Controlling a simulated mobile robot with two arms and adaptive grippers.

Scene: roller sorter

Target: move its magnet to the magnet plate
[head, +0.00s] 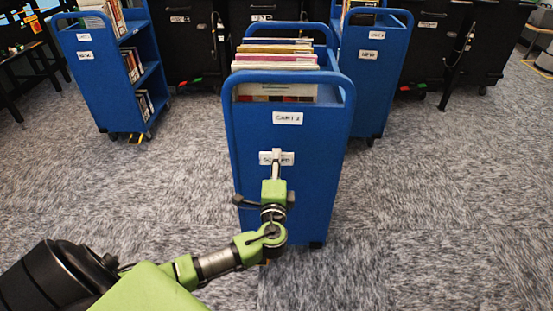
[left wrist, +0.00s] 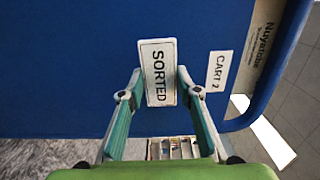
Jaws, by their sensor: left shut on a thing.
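The magnet is a white plate with a dark border reading SORTED (left wrist: 158,72). It is on the blue end panel of the cart labelled CART 2 (head: 288,118). In the head view its middle is covered by my fingers, and its left part (head: 265,158) shows. My left gripper (head: 277,160) is at the panel, its green-sided fingers on either side of the magnet in the left wrist view (left wrist: 160,80), shut on it. The magnet looks flat against the panel; any gap is hard to tell. I cannot identify the magnet plate. My right gripper is out of view.
Blue carts with books stand at the left (head: 99,80) and behind on the right (head: 372,80). Black bins (head: 430,45) line the back. Books (head: 275,62) fill the top of the middle cart. Grey carpet (head: 440,210) is clear on both sides.

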